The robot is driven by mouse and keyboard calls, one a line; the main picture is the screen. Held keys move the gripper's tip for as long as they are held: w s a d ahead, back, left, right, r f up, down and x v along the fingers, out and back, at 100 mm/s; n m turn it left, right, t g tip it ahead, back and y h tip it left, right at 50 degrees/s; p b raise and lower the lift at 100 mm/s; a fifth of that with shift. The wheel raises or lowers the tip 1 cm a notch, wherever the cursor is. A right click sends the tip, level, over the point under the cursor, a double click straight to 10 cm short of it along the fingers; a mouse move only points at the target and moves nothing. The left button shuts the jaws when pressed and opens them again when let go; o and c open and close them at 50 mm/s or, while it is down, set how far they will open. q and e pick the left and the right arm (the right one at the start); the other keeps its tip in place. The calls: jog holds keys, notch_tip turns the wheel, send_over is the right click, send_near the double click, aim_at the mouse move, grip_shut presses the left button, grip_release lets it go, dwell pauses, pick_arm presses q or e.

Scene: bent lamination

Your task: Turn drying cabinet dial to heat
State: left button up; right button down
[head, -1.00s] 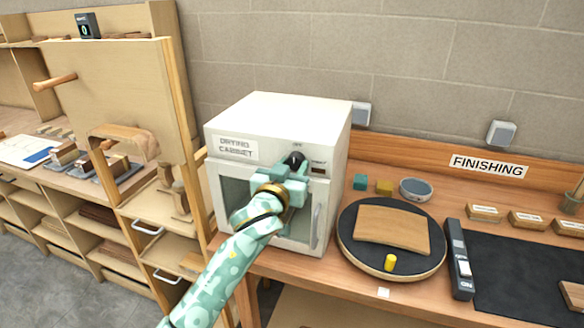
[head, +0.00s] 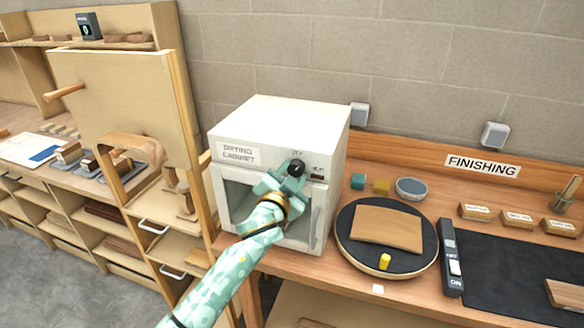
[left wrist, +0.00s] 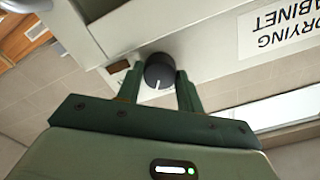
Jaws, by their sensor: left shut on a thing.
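The white drying cabinet (head: 285,120) stands on the wooden bench with its label at the upper left of its front. Its black round dial (head: 297,167) sits at the upper right of the front. In the left wrist view the dial (left wrist: 159,72) shows a white pointer line and lies between my fingers. My left gripper (head: 293,170) reaches up to the dial, and its fingers are closed on the dial's sides. It also shows in the left wrist view (left wrist: 160,84). The small lettering around the dial is too blurred to read. My right gripper is not in view.
A round black turntable (head: 350,255) with a curved wooden piece (head: 388,229) and a yellow peg (head: 384,261) stands right of the cabinet. A grey bowl (head: 411,189) and small blocks lie behind it.

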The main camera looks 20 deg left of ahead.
pick_arm(q)
jog(key=m+p, duration=0.2)
jog(key=m, duration=0.3)
jog(key=shift+m, duration=0.3)
jog(key=m+p, duration=0.2)
jog(key=m, duration=0.3)
dwell(0.4)
jog(key=o, duration=1)
jog(key=shift+s, duration=0.1)
jog(key=shift+f, duration=0.1)
